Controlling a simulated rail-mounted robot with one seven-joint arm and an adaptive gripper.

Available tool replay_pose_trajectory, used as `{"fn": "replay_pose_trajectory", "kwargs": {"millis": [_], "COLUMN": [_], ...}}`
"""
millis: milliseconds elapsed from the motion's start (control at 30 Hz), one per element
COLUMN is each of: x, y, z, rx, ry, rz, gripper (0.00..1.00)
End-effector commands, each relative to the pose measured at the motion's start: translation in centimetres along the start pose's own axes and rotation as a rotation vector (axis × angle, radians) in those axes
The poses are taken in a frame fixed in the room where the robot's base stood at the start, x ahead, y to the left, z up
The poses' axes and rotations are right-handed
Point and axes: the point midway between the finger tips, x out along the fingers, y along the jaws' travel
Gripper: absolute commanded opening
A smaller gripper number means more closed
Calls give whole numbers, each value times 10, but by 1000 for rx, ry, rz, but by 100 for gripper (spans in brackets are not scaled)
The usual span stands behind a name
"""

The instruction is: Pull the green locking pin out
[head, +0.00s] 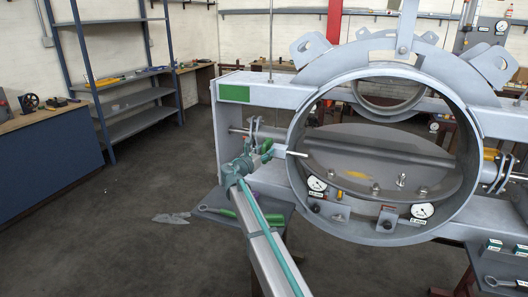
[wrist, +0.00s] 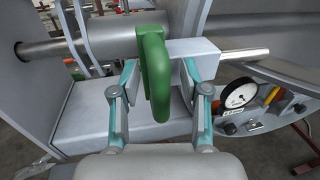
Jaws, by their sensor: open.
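The green locking pin shows its green loop handle (wrist: 153,75) upright in the middle of the wrist view. It sits against a grey block, and a bright metal rod sticks out of the block's far side to the right. In the head view the green handle (head: 267,147) is partly hidden by my gripper, left of the big ring. My gripper (wrist: 160,78) is open, with one finger on each side of the handle. A gap shows between the handle and each finger. In the head view my gripper (head: 258,157) is at the ring's left side.
The large grey damper ring (head: 294,190) stands just right of my gripper, with a tilted disc (head: 390,155) inside. Pressure gauges (head: 317,184) sit low in the ring. A tray (head: 213,205) with a green-handled tool is below my arm. Open floor lies left.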

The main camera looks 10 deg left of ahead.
Motion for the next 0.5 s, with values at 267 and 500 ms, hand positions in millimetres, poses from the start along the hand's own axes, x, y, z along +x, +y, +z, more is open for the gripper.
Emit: {"fn": "replay_pose_trajectory", "kwargs": {"millis": [267,500], "x": [0,0], "y": [0,0], "z": [0,0], "rx": [0,0], "ry": [0,0], "rz": [0,0], "gripper": [39,0]}}
